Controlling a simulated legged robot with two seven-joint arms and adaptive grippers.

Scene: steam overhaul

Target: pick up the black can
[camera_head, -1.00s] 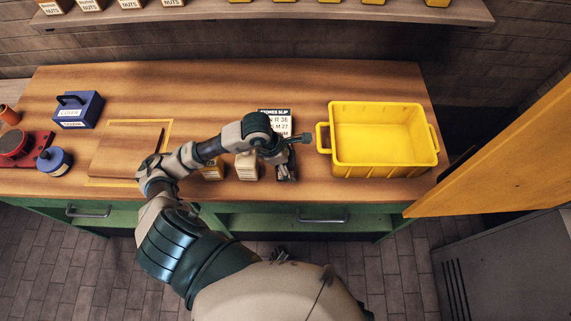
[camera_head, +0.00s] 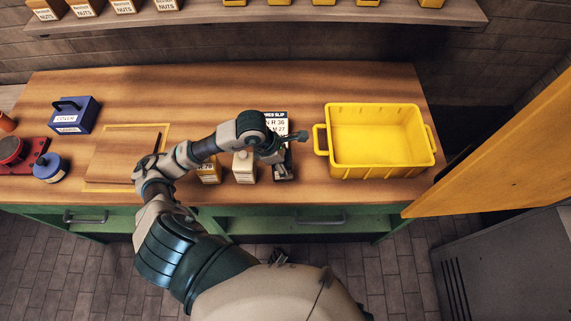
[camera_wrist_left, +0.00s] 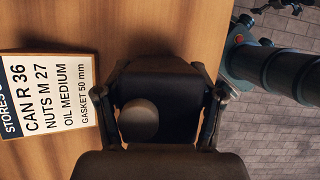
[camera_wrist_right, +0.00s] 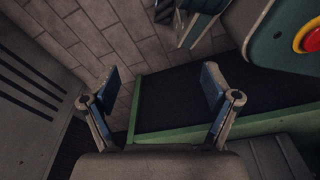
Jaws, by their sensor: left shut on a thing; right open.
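The black can (camera_wrist_left: 168,88) fills the space between the fingers in the left wrist view, with a round grey cap facing the camera. My left gripper (camera_head: 283,160) is shut on it at the front of the bench, and the fingers (camera_wrist_left: 168,105) lie along both its sides. In the head view the hand and wrist hide most of the can. Whether its base touches the bench cannot be told. My right gripper (camera_wrist_right: 160,85) is open and empty, above the floor in front of a green-edged surface.
A pale can (camera_head: 244,167) and an amber-labelled container (camera_head: 208,172) stand close left of the left gripper. The stores slip (camera_head: 277,122) is behind it. A yellow bin (camera_head: 378,170) stands right. A blue cover box (camera_head: 74,115) is far left. Bare bench (camera_head: 220,90) lies behind.

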